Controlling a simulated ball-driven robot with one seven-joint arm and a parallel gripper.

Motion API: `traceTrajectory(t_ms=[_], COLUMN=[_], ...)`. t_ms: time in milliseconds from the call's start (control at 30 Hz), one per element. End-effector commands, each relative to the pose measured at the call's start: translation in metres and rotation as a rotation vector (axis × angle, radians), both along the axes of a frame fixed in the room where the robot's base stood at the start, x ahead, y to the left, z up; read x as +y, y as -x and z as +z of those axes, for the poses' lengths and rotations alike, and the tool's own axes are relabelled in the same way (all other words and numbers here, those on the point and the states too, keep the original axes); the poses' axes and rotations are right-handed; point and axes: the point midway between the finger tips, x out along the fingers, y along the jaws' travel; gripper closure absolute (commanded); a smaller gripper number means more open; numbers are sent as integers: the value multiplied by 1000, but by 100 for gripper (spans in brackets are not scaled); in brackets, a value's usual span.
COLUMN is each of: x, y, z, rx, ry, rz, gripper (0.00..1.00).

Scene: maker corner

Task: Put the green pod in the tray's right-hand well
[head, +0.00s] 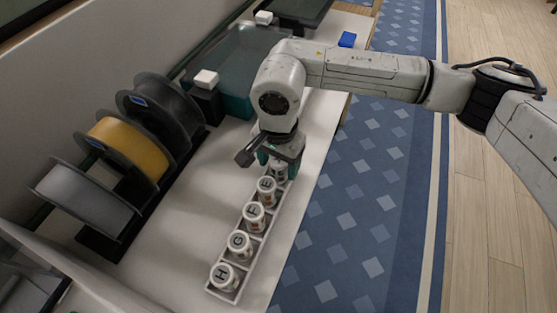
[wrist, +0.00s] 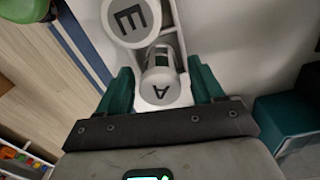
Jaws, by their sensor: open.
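No thing that I can tell for sure as the green pod shows in the head view. A long white tray (head: 213,291) holds a row of several white lettered canisters, with H (head: 223,275) nearest and E (head: 266,186) near my gripper. My gripper (head: 275,158) is over the tray's far end, pointing down. In the wrist view its teal fingers (wrist: 161,85) are apart, with a white canister marked A (wrist: 158,88) between them, no grip visible. The canister E also shows there (wrist: 131,20). A partly cut-off green round object (wrist: 24,10) is at the top left; I cannot tell what it is.
Spools with grey (head: 85,203), yellow (head: 133,146) and black filament stand left of the tray. A teal box (head: 236,104) and a dark block with a white top (head: 206,80) lie behind. A blue block (head: 347,39) is at the back. The table's right edge is close to the tray.

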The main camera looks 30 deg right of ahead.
Motion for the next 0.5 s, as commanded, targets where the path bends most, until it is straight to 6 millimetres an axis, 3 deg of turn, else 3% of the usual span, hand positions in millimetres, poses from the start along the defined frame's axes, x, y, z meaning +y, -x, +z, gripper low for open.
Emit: traceTrajectory(t_ms=[233,500], x=[-1,-1], y=[-1,-1], z=[11,65], rx=[-2,-5], ry=[1,3], rz=[1,1], gripper=[33,33])
